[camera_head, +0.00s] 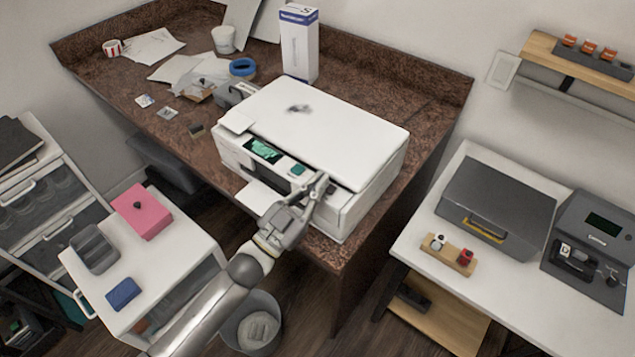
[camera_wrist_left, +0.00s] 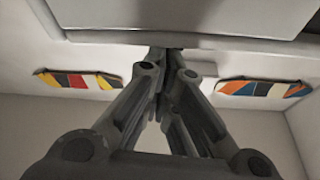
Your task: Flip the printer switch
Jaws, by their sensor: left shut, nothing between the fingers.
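A white printer (camera_head: 328,133) stands on the brown desk, with a green-lit display (camera_head: 263,149) and buttons on its front. A small dark part (camera_head: 331,188), which may be the switch, shows at the front right of the printer, right beside my fingertips. My left gripper (camera_head: 323,182) is shut and empty, its fingertips at the printer's front right; I cannot tell if they touch it. In the left wrist view the fingers (camera_wrist_left: 166,62) come together below a pale grey surface, likely the printer. My right gripper is not in view.
The brown desk (camera_head: 420,95) holds a tall white box (camera_head: 299,45), a blue tape roll (camera_head: 242,67), a cup (camera_head: 223,39) and papers. A white cabinet (camera_head: 176,262) stands left of my arm, a bin (camera_head: 252,325) below it. A white table (camera_head: 415,240) stands at right.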

